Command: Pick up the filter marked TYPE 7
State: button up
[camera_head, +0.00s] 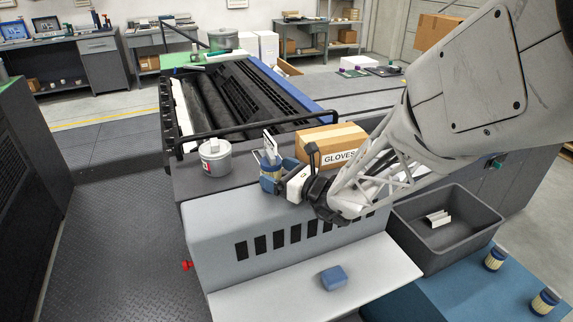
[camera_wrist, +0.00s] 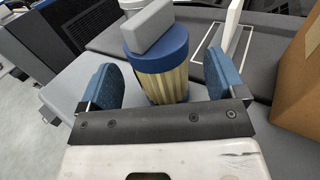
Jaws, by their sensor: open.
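A filter (camera_wrist: 168,84) with a blue top band and a pleated cream body stands upright in the wrist view. A grey block (camera_wrist: 149,26) lies on its top. My gripper (camera_wrist: 159,78) is open, with one blue pad on each side of the filter and gaps showing. In the head view my gripper (camera_head: 271,182) is at the machine's top, beside the gloves box, and largely hides this filter. Two more filters, one nearer the bin (camera_head: 494,258) and one at the lower right (camera_head: 545,302), stand on a blue surface. No TYPE marking is readable on any filter.
A cardboard GLOVES box (camera_head: 331,145) stands close to the right of my gripper. A white pail (camera_head: 215,157) stands to the left. A dark bin (camera_head: 447,228) holds a small white object (camera_head: 437,219). A blue block (camera_head: 334,278) lies on the pale front shelf (camera_head: 385,268).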

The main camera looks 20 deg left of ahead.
aim_at(276, 161)
jog(key=shift+x, duration=1.2)
jog(key=c, duration=1)
jog(key=shift+c, duration=0.2)
jog(key=shift+r, duration=0.2)
jog(key=shift+r, duration=0.55)
jog(key=shift+s+d+r, duration=0.15)
jog(key=shift+r, duration=0.4)
jog(key=shift+s+d+r, duration=0.1)
jog(key=shift+s+r, duration=0.05)
jog(key=shift+r, duration=0.4)
jog(key=s+d, duration=0.3)
jog(key=s, duration=0.1)
jog(key=s+d+r, duration=0.1)
jog(key=s+d, duration=0.6)
jog(key=shift+s+r, duration=0.2)
jog(key=shift+s, duration=0.1)
